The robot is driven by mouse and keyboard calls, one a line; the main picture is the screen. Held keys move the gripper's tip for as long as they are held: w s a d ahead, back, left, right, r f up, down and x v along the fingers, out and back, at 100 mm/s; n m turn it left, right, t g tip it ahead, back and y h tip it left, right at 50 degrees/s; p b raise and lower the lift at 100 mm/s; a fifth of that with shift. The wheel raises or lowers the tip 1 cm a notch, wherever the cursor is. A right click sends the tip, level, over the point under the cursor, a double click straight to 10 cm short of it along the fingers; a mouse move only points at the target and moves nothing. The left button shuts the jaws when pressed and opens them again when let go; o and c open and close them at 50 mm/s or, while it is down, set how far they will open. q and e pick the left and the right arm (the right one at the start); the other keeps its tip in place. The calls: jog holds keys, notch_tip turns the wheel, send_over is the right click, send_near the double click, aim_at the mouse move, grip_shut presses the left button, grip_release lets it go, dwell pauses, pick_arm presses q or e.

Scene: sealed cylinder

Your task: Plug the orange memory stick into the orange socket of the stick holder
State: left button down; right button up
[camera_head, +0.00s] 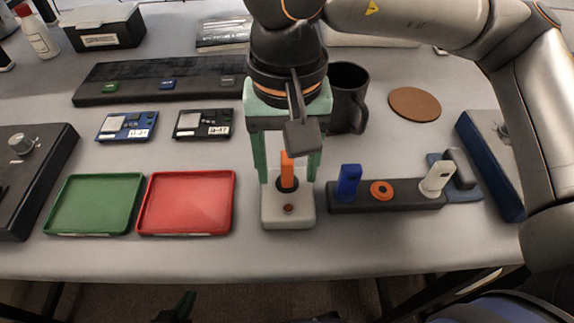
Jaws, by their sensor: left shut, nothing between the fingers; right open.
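The orange memory stick (287,165) stands upright in a dark collar on a small white base (288,218). My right gripper (287,178) is open above the base, with one green finger on each side of the stick; contact is not visible. The stick holder (410,201) is a dark bar to the right. It carries a blue stick (348,182), the empty orange socket (381,189) in the middle and a white stick (437,178). My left gripper (187,303) is shut and empty at the bottom edge, mostly out of view.
A green tray (60,228) and a red tray (187,230) lie left of the base. Two small boards (127,126) and a dark rack (90,97) lie behind them. A dark mug (351,95) and a brown coaster (415,104) stand behind the holder. A blue bar (487,165) lies right.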

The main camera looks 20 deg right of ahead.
jog(key=shift+b, duration=0.3)
jog(key=shift+c, duration=0.3)
grip_shut()
dwell(0.5)
jog(key=shift+r, duration=0.1)
dwell(1.0)
jog(key=shift+r+p, duration=2.1)
jog(key=shift+r, duration=0.85)
jog(key=shift+d, duration=0.1)
